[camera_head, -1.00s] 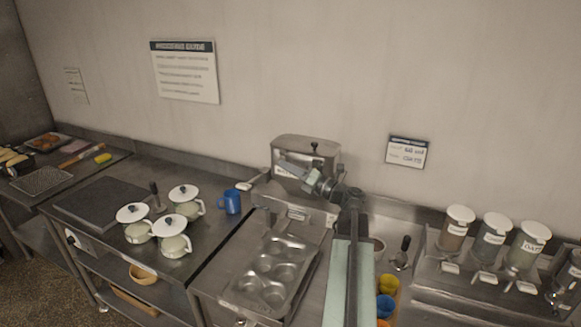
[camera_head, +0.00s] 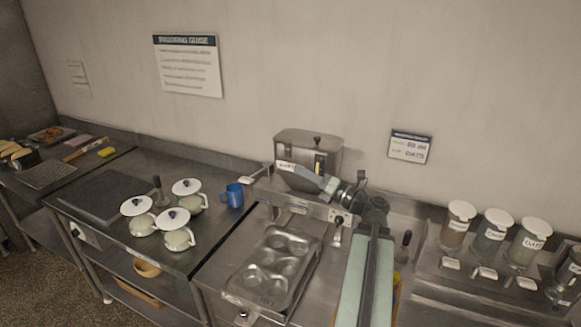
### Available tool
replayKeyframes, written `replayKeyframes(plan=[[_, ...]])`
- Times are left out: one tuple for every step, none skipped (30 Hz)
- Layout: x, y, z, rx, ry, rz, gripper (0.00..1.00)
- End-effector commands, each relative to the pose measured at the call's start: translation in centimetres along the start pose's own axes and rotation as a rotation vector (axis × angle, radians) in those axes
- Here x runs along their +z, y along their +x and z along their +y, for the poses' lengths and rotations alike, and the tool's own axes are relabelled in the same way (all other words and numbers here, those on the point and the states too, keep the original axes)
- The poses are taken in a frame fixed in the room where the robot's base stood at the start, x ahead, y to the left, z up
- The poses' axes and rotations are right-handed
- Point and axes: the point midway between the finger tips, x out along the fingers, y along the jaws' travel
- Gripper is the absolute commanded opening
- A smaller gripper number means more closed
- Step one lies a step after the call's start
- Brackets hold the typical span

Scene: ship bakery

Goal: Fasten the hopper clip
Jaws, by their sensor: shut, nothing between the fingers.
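The hopper (camera_head: 293,148) is a grey metal box with a dark-knobbed lid, standing against the wall behind the counter. A pale label shows on its front. A small upright dark and tan part (camera_head: 318,164) shows at its front right; I cannot tell whether it is the clip. My gripper (camera_head: 304,174) is in front of the hopper's lower front, pointing left. It is shut and holds nothing. I cannot tell whether it touches the hopper. My wrist and arm hide the area to the right of the hopper's base.
A muffin tray (camera_head: 243,283) lies on the counter in front of the hopper. A lever with a black knob (camera_head: 339,220) stands below my wrist. A blue mug (camera_head: 233,195) and several white-lidded pots are left. Lidded jars (camera_head: 492,232) stand right.

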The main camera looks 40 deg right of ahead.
Motion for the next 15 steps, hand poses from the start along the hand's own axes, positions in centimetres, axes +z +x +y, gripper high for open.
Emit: replayKeyframes(plan=[[0.0,-0.8,0.2,-0.001,0.000,-0.001,0.00],[0.1,-1.2,0.2,-0.001,-0.001,-0.001,0.00],[0.1,-1.6,0.3,-0.001,-0.001,-0.001,0.00],[0.1,-1.9,0.3,-0.001,-0.001,-0.001,0.00],[0.1,-2.1,0.3,-0.001,-0.001,-0.001,0.00],[0.1,-2.2,0.4,0.000,-0.001,0.000,0.00],[0.1,-2.3,0.4,0.000,-0.001,0.001,0.00],[0.1,-2.4,0.4,0.000,-0.001,0.001,0.00],[0.1,-2.5,0.4,0.001,-0.001,0.001,0.00],[0.1,-2.5,0.4,0.001,-0.001,0.001,0.00],[0.2,-2.5,0.4,0.001,-0.001,0.001,0.00],[0.2,-2.4,0.4,0.001,0.000,0.001,0.00],[0.2,-2.4,0.4,0.001,-0.001,0.001,0.00],[0.2,-2.4,0.4,0.001,-0.001,0.001,0.00],[0.2,-2.4,0.4,0.000,-0.001,0.001,0.00]])
